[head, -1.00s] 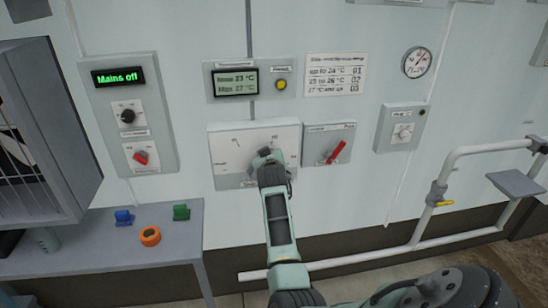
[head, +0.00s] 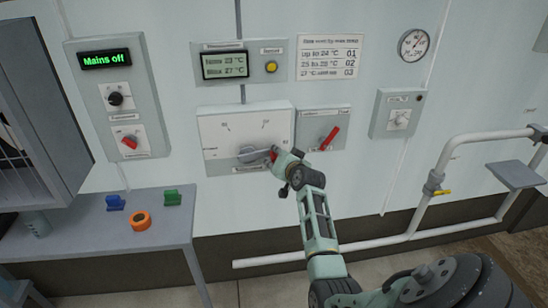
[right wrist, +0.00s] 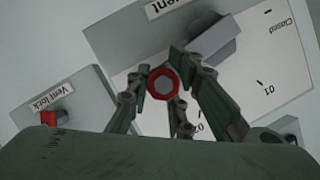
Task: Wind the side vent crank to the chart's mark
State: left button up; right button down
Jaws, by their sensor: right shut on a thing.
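The side vent crank (head: 247,153) is a grey arm on a white dial plate (head: 240,125); it points right in the head view. My right gripper (head: 276,158) is shut on its red-rimmed knob (right wrist: 163,85), which shows between the fingers in the right wrist view. The dial reads Closed, 01 and 02 round its arc; the gripper is at the right end, past 02. I cannot tell the crank's exact mark. The chart (head: 330,57) gives 03 for 27 °C and up. The display (head: 225,65) reads Max 27 °C. My left gripper is out of view.
The vent lock's red lever (head: 330,138) is just right of the dial, close to my right gripper. White pipes (head: 450,160) with a yellow valve handle run at the right. A grey bench (head: 90,235) at the left holds blue and green pieces and an orange ring.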

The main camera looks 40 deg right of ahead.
jog(key=shift+s+f+m+b, duration=0.1)
jog(key=shift+f+m+b, duration=0.3)
jog(key=shift+f, duration=0.4)
jog(key=shift+f+b, duration=0.3)
jog(key=shift+f, duration=0.05)
jog(key=shift+s+a+f, duration=0.1)
jog(key=shift+a+f, duration=0.05)
jog(key=shift+f, duration=0.15)
jog(key=c, duration=1.6)
grip_release()
jog(key=shift+r, duration=0.15)
